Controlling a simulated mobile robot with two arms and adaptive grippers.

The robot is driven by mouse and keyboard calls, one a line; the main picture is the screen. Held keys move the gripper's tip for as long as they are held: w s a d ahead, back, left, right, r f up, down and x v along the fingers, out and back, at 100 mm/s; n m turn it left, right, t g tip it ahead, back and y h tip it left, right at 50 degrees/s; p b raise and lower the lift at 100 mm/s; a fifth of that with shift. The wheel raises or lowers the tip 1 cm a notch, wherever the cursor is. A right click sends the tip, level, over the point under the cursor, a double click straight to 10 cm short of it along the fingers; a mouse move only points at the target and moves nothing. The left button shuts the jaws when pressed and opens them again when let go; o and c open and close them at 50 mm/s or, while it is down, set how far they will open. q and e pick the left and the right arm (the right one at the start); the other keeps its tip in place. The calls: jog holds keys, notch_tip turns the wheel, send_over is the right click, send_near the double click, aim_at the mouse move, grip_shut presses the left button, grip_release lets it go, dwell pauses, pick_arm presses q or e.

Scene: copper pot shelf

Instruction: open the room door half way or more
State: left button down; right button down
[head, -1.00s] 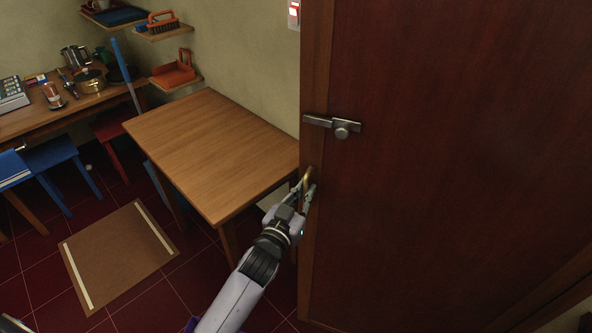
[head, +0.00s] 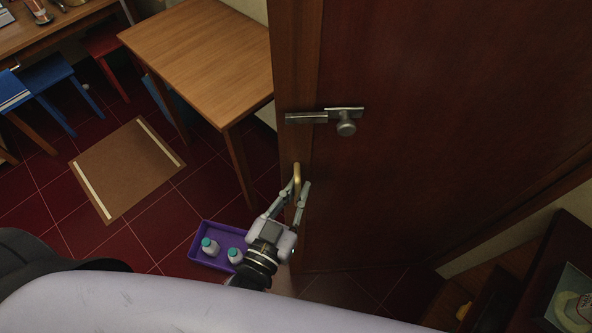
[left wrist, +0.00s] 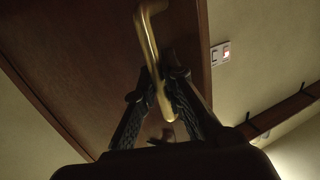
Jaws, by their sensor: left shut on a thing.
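The room door (head: 430,120) is dark red-brown wood and fills the right of the head view. A metal bolt with a round knob (head: 346,128) sits on it, above the handle. The brass handle (head: 297,172) is a bar near the door's left edge. My left gripper (head: 298,190) is at the handle, with a finger on either side of it. In the left wrist view the fingers close around the lower part of the brass handle (left wrist: 148,45). How far the door stands from its frame is hard to tell. My right gripper is not in view.
A wooden table (head: 200,60) stands left of the door. A purple tray (head: 205,262) with white bottles is on the floor below the gripper. A brown mat (head: 125,170) lies on the red tiles. A dark shelf or cabinet (head: 535,265) is at the lower right.

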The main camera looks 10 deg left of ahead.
pick_arm(q)
jog(key=shift+s+d+r, duration=0.1)
jog(key=shift+s, duration=0.15)
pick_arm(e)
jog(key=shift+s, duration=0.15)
pick_arm(q)
jog(key=c, duration=1.7)
grip_release()
jog(key=shift+o, duration=0.2)
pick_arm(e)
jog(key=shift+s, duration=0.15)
pick_arm(q)
jog(key=v, duration=1.2)
